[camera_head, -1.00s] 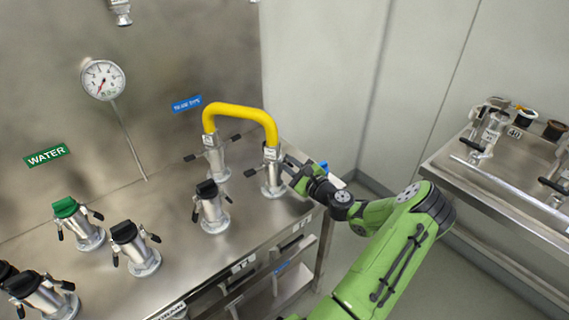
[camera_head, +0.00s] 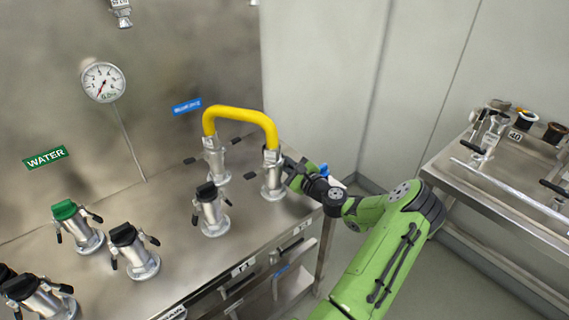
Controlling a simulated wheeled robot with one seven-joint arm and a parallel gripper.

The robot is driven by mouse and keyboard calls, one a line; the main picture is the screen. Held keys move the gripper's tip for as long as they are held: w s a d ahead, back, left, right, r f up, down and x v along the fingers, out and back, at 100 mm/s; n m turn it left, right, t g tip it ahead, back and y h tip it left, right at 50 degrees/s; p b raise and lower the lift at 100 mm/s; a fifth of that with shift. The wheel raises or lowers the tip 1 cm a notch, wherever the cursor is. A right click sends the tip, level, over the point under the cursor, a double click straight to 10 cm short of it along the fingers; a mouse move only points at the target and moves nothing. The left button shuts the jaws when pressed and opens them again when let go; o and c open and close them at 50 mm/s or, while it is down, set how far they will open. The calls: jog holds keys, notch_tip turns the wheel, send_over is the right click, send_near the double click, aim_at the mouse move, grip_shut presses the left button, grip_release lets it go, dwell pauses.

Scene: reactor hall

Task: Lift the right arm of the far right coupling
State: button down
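The far right coupling (camera_head: 272,176) is a silver cylinder on the steel bench, under the right end of the yellow hose (camera_head: 242,113). Its left arm (camera_head: 251,176) sticks out to the left, roughly level. Its right arm is hidden behind my gripper (camera_head: 291,168). My gripper is at the coupling's right side, close against it. The fingers are small and partly covered, so I cannot tell whether they are shut on the right arm.
Another coupling (camera_head: 215,160) holds the hose's left end. A black-capped coupling (camera_head: 211,210) stands in front. Several more stand at the left, one green-capped (camera_head: 77,226). A second bench (camera_head: 481,196) is at the right, with floor between.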

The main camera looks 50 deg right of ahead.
jog(key=n, duration=0.1)
jog(key=d+r+n, duration=0.1)
jog(key=n, duration=0.1)
jog(key=shift+s+n+b, duration=0.1)
jog(key=shift+n+b, duration=0.2)
jog(key=n, duration=0.1)
jog(key=r+n, duration=0.1)
jog(key=shift+d+n+b, duration=0.2)
jog(key=shift+n+b, duration=0.2)
jog(key=shift+s+d+r+n+b, duration=0.1)
jog(key=shift+r+n+b, duration=0.25)
jog(key=shift+n, duration=0.5)
jog(key=shift+w+a+r+n+b, duration=0.1)
jog(key=shift+r+n+b, duration=0.3)
jog(key=shift+n, duration=0.4)
jog(key=shift+s+d+r+n+b, duration=0.1)
jog(key=shift+r+n+b, duration=0.1)
jog(key=shift+n+b, duration=0.45)
jog(key=shift+r+n, duration=0.1)
jog(key=shift+n, duration=0.2)
jog(key=c, duration=1.5)
grip_release()
jog(key=p+v, duration=0.2)
jog(key=v, duration=1.3)
jog(key=shift+s, duration=0.4)
